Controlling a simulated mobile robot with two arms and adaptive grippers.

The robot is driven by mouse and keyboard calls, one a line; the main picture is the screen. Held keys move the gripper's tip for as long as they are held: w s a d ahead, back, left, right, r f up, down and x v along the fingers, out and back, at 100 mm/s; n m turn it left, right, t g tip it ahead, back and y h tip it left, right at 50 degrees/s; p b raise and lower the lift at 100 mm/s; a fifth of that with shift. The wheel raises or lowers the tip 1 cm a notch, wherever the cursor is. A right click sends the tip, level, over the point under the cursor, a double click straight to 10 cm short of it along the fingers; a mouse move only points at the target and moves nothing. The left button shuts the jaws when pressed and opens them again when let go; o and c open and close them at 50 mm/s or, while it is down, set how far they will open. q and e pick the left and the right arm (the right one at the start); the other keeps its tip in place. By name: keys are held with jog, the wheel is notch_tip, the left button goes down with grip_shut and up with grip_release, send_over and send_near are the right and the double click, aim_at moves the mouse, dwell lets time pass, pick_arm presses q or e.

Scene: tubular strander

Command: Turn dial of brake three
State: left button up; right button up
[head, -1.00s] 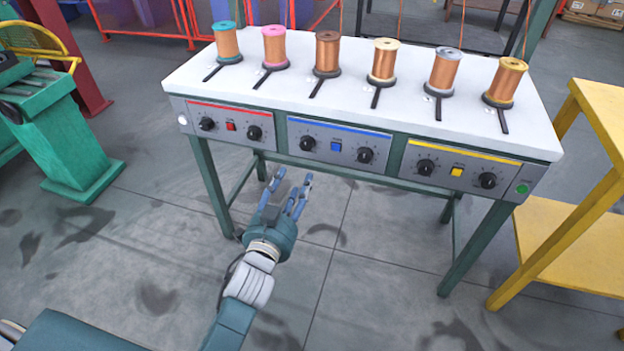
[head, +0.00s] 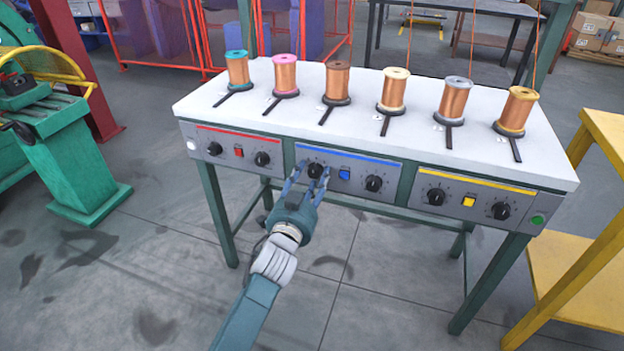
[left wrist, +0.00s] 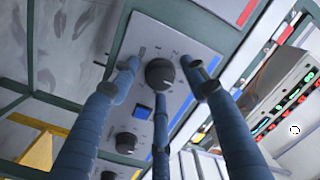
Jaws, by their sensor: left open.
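A white-topped bench carries a blue-striped panel (head: 355,160) with two black dials and a blue button (head: 344,174). The panel's left dial (head: 315,170) is third from the left along the bench front. My left gripper (head: 311,173) is open in front of this dial. In the left wrist view the dial (left wrist: 160,73) sits between the spread fingers (left wrist: 160,82), and its white pointer mark shows. I cannot tell whether any finger touches it. The panel's right dial (head: 373,183) is to the right. My right gripper is not in view.
A red-striped panel (head: 238,137) is on the left and a yellow-striped one (head: 468,180) on the right, each with dials. Several copper spools (head: 393,92) stand on the benchtop (head: 290,118). A yellow table (head: 575,255) is at the right. Open floor lies in front.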

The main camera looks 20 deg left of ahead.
pick_arm(q)
jog(key=shift+c, duration=0.5)
jog(key=c, duration=1.1)
jog(key=shift+o, duration=0.2)
